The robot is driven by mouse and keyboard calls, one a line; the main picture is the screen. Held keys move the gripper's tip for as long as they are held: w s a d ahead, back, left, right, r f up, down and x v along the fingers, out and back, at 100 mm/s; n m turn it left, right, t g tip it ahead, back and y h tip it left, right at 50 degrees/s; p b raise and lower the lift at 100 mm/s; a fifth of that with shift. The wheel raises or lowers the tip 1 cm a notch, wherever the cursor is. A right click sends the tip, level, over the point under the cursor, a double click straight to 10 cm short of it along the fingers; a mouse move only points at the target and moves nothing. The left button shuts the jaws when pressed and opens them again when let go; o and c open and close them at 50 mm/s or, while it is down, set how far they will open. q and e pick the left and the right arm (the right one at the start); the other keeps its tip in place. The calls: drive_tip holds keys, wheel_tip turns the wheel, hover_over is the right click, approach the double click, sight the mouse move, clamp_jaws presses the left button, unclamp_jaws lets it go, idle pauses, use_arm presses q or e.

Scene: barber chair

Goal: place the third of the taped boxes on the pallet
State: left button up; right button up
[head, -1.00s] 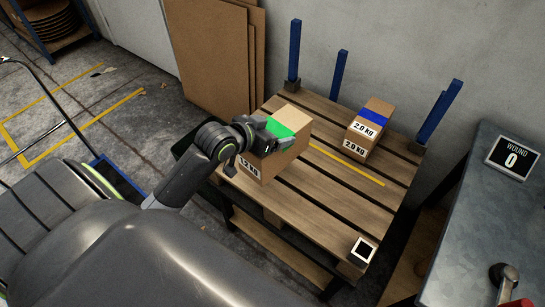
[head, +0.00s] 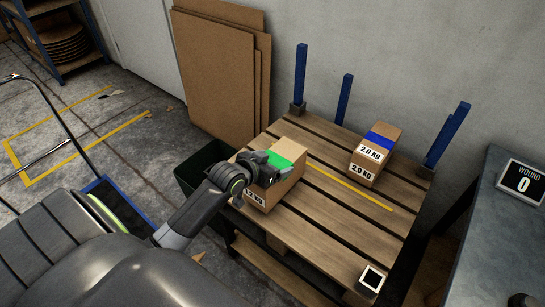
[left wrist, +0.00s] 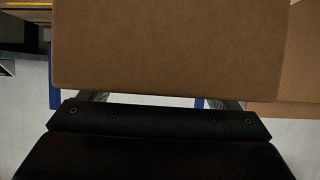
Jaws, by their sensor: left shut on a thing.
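A cardboard box with green tape (head: 288,160) is at the left side of the wooden pallet (head: 296,236). My left gripper (head: 272,174) is shut on this box from its left side. In the left wrist view the box (left wrist: 170,50) fills the upper middle, right in front of the gripper (left wrist: 160,112). I cannot tell whether the box's underside touches the pallet boards. My right gripper is not in view.
Blue posts (head: 300,75) rise at the pallet's back corners. A yellow line (head: 345,184) runs across the boards between the boxes. A dark bin (head: 205,165) stands left of the pallet, and a grey table with a display (head: 522,182) stands at the right.

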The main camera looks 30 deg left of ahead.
use_arm(q)
drive_tip(key=shift+w+f, duration=0.1)
drive_tip(key=shift+f, duration=0.5)
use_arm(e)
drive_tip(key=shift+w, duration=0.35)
use_arm(q)
drive_tip(key=o, duration=1.6)
drive_tip(key=shift+f, duration=0.25)
drive_tip(key=o, duration=0.3)
drive_tip(key=shift+o, duration=0.2)
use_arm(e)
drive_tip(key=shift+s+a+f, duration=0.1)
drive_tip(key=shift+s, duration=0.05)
